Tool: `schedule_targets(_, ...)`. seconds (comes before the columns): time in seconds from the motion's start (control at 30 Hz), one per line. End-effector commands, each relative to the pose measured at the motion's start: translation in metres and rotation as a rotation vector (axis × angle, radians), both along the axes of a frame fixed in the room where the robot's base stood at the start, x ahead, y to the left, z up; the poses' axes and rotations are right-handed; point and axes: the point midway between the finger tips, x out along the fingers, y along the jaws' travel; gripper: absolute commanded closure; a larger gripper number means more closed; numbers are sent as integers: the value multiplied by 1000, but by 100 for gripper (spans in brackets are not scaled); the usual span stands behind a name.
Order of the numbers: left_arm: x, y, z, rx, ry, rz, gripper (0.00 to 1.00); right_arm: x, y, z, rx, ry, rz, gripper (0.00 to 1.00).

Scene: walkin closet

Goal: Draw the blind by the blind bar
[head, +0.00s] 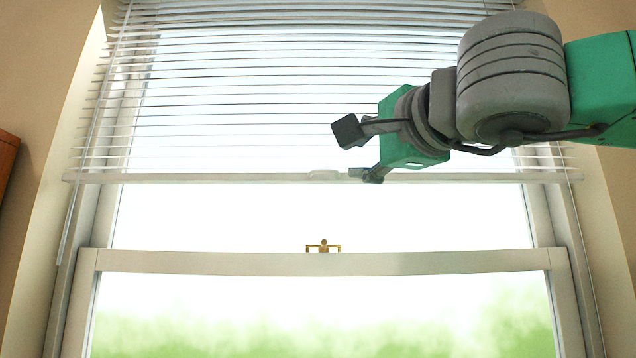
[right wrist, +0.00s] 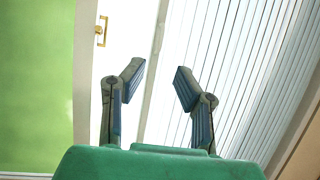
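The white slatted blind (head: 230,80) hangs over the upper part of the window, partly lowered. Its blind bar (head: 200,178) runs across its lower edge, with a small pale tab (head: 324,174) near the middle. My right gripper (head: 358,152) comes in from the right, in front of the blind. Its fingers are spread and nothing shows between them. The lower fingertip overlaps the bar just right of the tab; I cannot tell whether it touches. In the right wrist view the open fingers (right wrist: 160,82) have the bar (right wrist: 153,80) in line between them. My left gripper is not in view.
A window sash rail (head: 220,262) with a brass latch (head: 323,246) lies below the bar. The latch also shows in the right wrist view (right wrist: 101,31). Thin cords hang at the left side. A brown wooden edge (head: 6,165) is at far left.

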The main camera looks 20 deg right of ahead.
Motion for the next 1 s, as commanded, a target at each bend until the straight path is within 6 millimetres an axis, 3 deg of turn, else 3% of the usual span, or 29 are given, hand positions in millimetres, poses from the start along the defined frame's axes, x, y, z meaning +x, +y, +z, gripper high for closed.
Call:
schedule_targets(0.5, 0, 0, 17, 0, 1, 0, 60, 106, 5, 10, 3, 6, -1, 73)
schedule_targets(0.73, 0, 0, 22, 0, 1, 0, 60, 129, 11, 13, 1, 3, 0, 73)
schedule_targets(1.0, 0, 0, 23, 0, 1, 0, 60, 134, 11, 13, 0, 3, 0, 73)
